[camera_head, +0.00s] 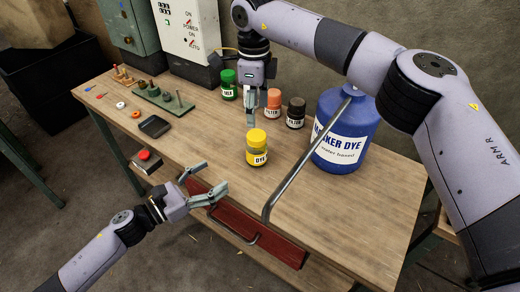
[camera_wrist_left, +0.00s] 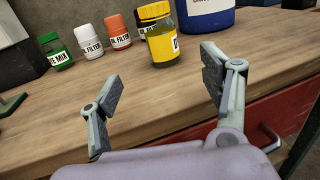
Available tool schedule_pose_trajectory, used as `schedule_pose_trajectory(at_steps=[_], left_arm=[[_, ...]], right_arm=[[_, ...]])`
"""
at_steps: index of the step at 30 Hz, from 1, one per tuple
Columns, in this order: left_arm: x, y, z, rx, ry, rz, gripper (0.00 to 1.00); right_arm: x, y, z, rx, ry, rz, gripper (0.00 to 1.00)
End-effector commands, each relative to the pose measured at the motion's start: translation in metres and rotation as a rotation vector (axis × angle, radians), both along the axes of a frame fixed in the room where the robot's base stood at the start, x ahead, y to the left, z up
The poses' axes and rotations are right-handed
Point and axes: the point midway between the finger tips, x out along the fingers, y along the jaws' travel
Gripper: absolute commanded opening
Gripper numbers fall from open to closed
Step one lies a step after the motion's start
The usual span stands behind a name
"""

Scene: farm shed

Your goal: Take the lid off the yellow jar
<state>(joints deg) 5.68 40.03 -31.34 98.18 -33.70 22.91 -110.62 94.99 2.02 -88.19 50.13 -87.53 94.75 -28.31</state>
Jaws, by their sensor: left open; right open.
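The yellow jar (camera_head: 257,157) with a "DYE" label stands upright on the workbench, its yellow lid (camera_head: 257,136) on top. In the left wrist view the jar (camera_wrist_left: 163,45) stands beyond the fingers, between them in the picture. My left gripper (camera_head: 213,179) is open and empty at the bench's front edge, to the left and in front of the jar. Its two spread fingers also show in the left wrist view (camera_wrist_left: 160,82). My right gripper (camera_head: 253,108) points down just behind the jar, open, apparently holding nothing; its fingers partly overlap in view.
Behind stand a green jar (camera_head: 229,85), an orange-lidded jar (camera_head: 273,104), a black-lidded jar (camera_head: 296,112) and a white-lidded jar (camera_wrist_left: 88,40). A large blue dye jug (camera_head: 345,130) is at right. A bent metal bar (camera_head: 300,165) crosses the bench near the red drawer (camera_head: 255,237).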

Motion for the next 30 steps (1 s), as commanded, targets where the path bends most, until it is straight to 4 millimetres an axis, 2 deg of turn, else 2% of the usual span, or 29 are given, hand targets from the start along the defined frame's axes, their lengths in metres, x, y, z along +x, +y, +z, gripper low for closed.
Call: schedule_pose_trajectory(at_steps=[18,24,30], left_arm=[[0.077,-0.095,0.002,-0.002,-0.001,0.000,0.71],[0.092,-0.113,0.001,-0.002,0.001,0.000,0.71],[0.096,-0.119,0.001,0.000,0.000,0.000,0.71]], right_arm=[[0.000,0.000,0.000,0.001,0.001,-0.002,0.59],[0.000,0.000,0.000,0.001,0.001,-0.002,0.59],[0.000,0.000,0.000,0.001,0.001,-0.002,0.59]])
